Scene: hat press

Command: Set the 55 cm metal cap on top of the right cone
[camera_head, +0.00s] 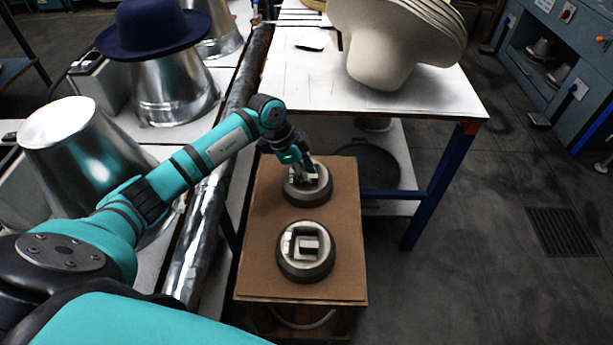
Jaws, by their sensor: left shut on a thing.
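Two round metal caps with dark rims and raised block handles sit on a brown board (262,230). The near cap (305,268) stands free. My left gripper (306,172) reaches down over the far cap (308,195) and is shut on its handle; the gripper partly hides it. I cannot read a size on either cap. At the left stand shiny metal cones: a bare one (80,165) close to my arm, and one further back (172,95) with a dark blue hat (153,28) on top. My right gripper is out of view.
A dark pipe (240,85) runs between the cones' bench and the board. Behind the board is a white-topped table (300,95) with blue legs, bearing a stack of pale hat bodies (400,40). The floor at the right is open.

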